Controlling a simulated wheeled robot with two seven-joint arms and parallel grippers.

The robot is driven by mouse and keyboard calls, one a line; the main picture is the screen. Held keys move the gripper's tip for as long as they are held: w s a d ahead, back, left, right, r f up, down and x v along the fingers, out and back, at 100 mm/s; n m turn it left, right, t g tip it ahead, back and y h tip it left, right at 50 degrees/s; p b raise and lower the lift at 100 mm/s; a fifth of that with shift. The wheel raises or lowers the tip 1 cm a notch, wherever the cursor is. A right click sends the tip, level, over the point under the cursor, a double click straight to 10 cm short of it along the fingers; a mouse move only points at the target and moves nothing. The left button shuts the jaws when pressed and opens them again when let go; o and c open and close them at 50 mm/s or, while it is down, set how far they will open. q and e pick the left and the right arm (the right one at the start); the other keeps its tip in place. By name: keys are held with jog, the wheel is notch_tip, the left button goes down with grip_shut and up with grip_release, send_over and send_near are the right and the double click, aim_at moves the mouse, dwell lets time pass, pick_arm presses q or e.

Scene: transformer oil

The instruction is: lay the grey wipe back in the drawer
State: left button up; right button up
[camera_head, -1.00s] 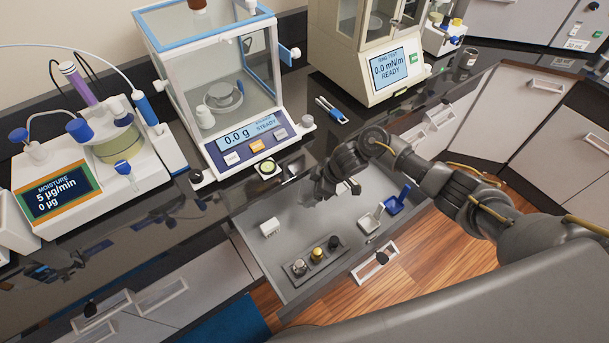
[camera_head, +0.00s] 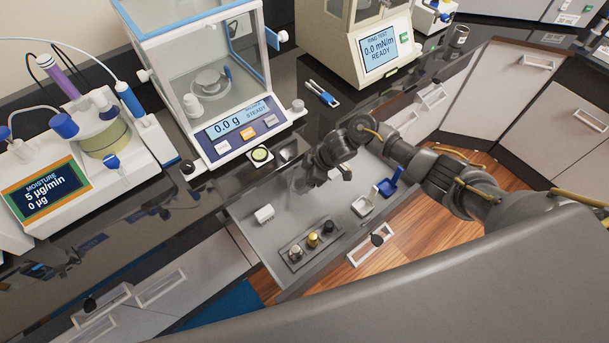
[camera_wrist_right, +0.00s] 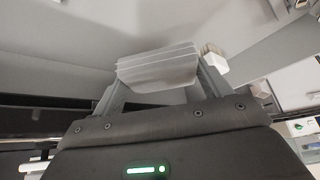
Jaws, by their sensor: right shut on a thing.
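The grey wipe (camera_wrist_right: 158,68) is a pale folded stack in the right wrist view, between the fingers of my right gripper (camera_wrist_right: 158,82). The gripper is shut on it. In the head view my right gripper (camera_head: 328,178) hangs over the back part of the open drawer (camera_head: 275,242). The wipe is mostly hidden by the hand there, and its height above the drawer floor is hard to tell. My left gripper does not show.
A balance (camera_head: 230,125) stands on the counter behind. Bare drawer floor shows between the block and the scoops.

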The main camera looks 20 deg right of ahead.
jog(key=shift+f+b, duration=2.45)
jog(key=shift+f, duration=1.3)
jog(key=shift+f, duration=0.3)
jog(key=o, duration=1)
jog(key=v, duration=1.1)
